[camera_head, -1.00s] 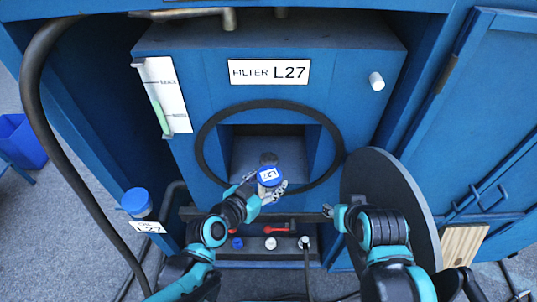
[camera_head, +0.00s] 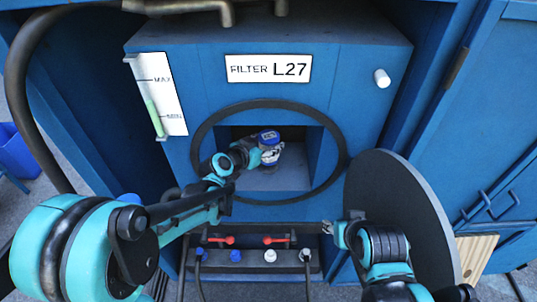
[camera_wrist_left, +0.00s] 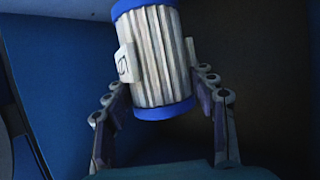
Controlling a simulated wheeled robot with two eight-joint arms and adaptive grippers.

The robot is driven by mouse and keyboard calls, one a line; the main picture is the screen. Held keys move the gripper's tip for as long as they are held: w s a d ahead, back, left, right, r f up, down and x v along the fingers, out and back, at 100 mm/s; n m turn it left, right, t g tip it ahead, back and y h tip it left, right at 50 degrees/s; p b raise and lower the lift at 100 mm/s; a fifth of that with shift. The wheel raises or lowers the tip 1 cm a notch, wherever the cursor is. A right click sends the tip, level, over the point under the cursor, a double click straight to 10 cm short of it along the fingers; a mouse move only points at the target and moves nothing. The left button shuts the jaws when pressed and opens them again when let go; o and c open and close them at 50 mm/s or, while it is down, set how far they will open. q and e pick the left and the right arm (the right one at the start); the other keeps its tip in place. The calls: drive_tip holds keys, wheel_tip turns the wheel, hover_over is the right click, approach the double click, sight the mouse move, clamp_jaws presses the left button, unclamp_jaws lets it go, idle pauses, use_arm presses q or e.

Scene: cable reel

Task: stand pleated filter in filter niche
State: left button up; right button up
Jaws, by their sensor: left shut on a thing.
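The pleated filter (camera_wrist_left: 160,60), a grey-white ribbed cylinder with blue end caps and a small white label, is held between the fingers of my left gripper (camera_wrist_left: 160,85). In the head view the filter (camera_head: 269,138) shows mainly its blue top, inside the square filter niche (camera_head: 275,180) behind the round black ring. My left gripper (camera_head: 268,157) reaches into the niche and is shut on the filter, which looks above the niche floor, though contact is unclear. My right gripper (camera_head: 334,234) is outside, below right of the opening; its jaw state is unclear.
The round dark cover (camera_head: 410,200) stands open at the right of the opening. Below is a shelf with red valve handles (camera_head: 220,239) and coloured caps (camera_head: 270,255). A FILTER L27 plate (camera_head: 268,69) is above. A thick hose (camera_head: 25,100) runs down the left.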

use_arm(q)
wheel_tip(320, 180, down, 4)
drive_tip(key=shift+f+b, duration=0.1)
drive_tip(key=shift+b, duration=0.85)
drive_tip(key=shift+w+f+b, duration=0.2)
drive_tip(key=shift+f+b, duration=0.05)
drive_tip(key=shift+b, duration=0.05)
drive_tip(key=shift+r, duration=0.1)
drive_tip(key=o, duration=1.6)
